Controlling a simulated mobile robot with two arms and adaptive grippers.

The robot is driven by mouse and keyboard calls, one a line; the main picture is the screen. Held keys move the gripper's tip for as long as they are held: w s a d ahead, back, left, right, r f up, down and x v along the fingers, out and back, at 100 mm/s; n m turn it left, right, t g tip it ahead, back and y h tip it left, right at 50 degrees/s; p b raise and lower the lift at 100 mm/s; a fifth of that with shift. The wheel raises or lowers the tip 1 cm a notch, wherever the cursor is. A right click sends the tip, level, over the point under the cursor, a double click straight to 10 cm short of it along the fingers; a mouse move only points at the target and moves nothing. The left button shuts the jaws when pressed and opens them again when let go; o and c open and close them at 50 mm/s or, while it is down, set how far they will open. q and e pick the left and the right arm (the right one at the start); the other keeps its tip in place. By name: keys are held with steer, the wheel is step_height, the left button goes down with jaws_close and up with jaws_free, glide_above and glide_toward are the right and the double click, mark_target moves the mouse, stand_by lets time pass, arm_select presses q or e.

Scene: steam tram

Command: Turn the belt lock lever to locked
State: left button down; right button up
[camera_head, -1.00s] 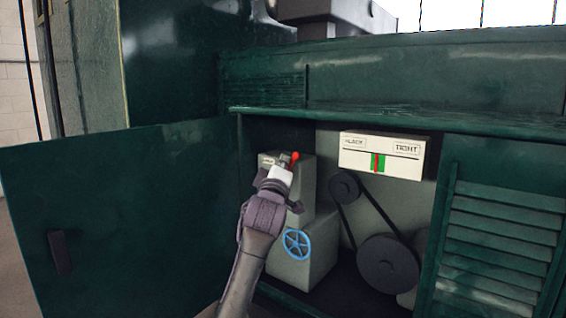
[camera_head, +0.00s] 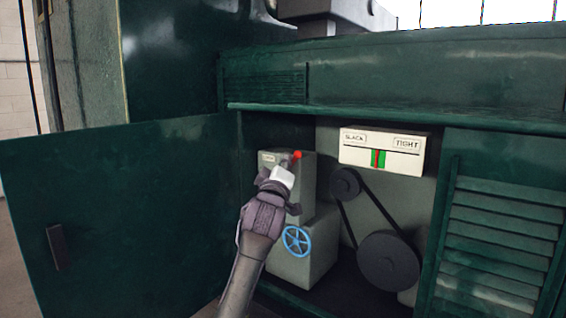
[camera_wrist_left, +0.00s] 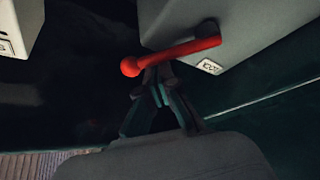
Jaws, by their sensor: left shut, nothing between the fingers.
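The belt lock lever (camera_wrist_left: 180,52) is a red bar with a round ball end. In the left wrist view its ball is at the left and its other end is against a grey box. In the head view only its red end (camera_head: 297,155) shows clearly, beside my gripper. My left gripper (camera_wrist_left: 158,75) is shut and empty, its fingertips right at the bar near the ball; I cannot tell whether they touch it. It also shows in the head view (camera_head: 287,167), hiding part of the lever. A small label (camera_wrist_left: 210,66) reading "LOCK" is on the box beside the lever.
A blue handwheel (camera_head: 297,241) is just below my gripper. Dark belt pulleys (camera_head: 388,261) and a white SLACK/TIGHT gauge (camera_head: 382,166) are to the right. An open green door (camera_head: 130,200) stands left of the compartment. A louvred panel (camera_head: 500,230) bounds it on the right.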

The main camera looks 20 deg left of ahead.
arm_select(q)
steer(key=f+m+h, duration=0.1)
steer(key=m+h, duration=0.1)
steer(key=m, duration=0.1)
steer(key=d+m+t+h, duration=0.1)
steer(key=m+h, duration=0.1)
steer(key=m, duration=0.2)
steer(key=d+f+m+h+b, duration=0.1)
steer(key=m+h, duration=0.1)
steer(key=m, duration=0.2)
steer(key=shift+s+f+h, duration=0.3)
steer(key=shift+s+f, duration=0.05)
steer(key=shift+s+d+f+m+h, duration=0.1)
steer(key=shift+f+m+h, duration=0.1)
steer(key=shift+m+h, duration=0.55)
steer(key=shift+w+d+f+m+h, duration=0.1)
steer(key=shift+f+m+h, duration=0.25)
steer(key=shift+m, duration=0.65)
steer(key=shift+s+d+f+m+h, duration=0.1)
steer(key=shift+m+h, duration=0.6)
steer(key=shift+m, duration=0.15)
steer(key=shift+r+p, duration=0.1)
steer(key=shift+p, duration=0.2)
